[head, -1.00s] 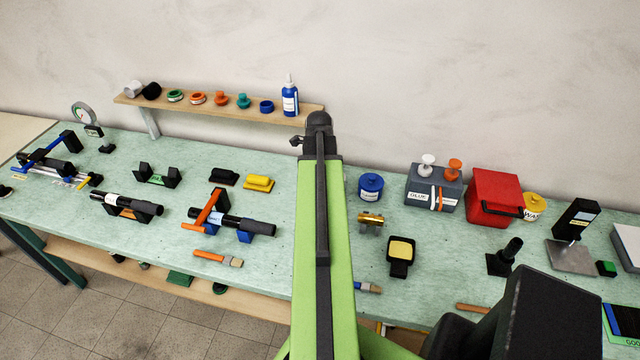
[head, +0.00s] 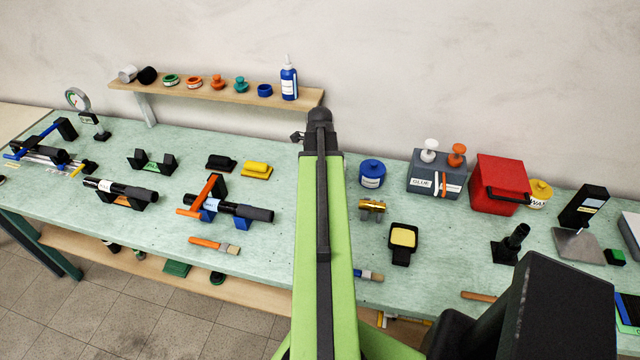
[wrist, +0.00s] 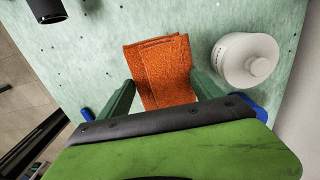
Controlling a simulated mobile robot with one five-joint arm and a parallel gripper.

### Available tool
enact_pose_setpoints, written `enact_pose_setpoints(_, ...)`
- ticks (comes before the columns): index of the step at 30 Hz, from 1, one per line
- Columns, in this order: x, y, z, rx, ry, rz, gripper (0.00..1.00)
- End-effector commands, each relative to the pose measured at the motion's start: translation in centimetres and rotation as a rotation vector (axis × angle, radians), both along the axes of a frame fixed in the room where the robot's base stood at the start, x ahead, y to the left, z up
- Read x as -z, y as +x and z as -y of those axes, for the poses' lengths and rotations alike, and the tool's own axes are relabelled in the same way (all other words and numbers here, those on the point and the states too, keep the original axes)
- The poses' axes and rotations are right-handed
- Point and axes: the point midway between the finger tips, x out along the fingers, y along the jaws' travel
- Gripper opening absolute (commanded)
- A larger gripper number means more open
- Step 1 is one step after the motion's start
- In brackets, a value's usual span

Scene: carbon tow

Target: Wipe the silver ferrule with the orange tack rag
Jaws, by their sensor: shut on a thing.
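The orange tack rag (wrist: 160,72) shows in the wrist view as a folded, textured cloth between the two fingers of my gripper (wrist: 158,95). The gripper is shut on it, over the green bench top. In the head view my own arm hides the gripper and the rag. I cannot pick out the silver ferrule for sure. A brass-coloured cylinder (head: 371,205) rests on a small stand just right of my arm.
Right of my arm are a blue tin (head: 372,175), a grey glue box (head: 437,178) and a red box (head: 497,185). Black tubes (head: 120,188) lie left.

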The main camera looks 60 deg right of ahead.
Motion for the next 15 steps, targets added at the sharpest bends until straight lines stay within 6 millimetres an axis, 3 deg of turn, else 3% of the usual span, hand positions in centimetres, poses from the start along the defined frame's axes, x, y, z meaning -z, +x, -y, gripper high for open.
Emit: enact_pose_setpoints(15,0.64,0.0,0.0,0.0,0.0,0.0,0.36)
